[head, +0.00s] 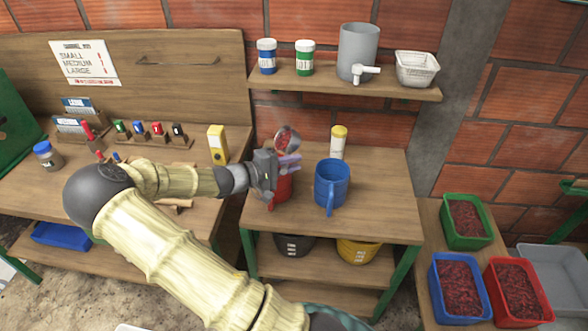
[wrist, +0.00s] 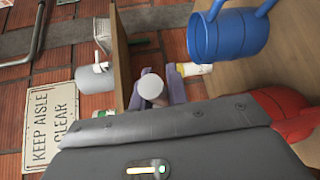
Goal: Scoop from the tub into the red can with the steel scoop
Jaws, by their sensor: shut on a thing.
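My gripper (head: 287,163) is over the left part of the small table, its purple fingers shut on the scoop. The scoop's round end (head: 287,138) shows above the fingers; its reddish look could be contents or reflected brick. In the wrist view a pale round end of the scoop (wrist: 152,88) sits between the fingers. The red can (head: 281,188) stands just below my gripper, partly hidden by it; it also shows at the right of the wrist view (wrist: 285,108). Green (head: 446,232), blue (head: 437,304) and red (head: 541,303) tubs of dark red bits stand at the right; which is meant is unclear.
A blue can (head: 331,185) with a handle stands right of the red can. A yellow-capped white jar (head: 338,143) stands behind. A wall shelf (head: 330,86) with jars and a grey jug (head: 357,52) overhangs the table's back. The table's front right is clear.

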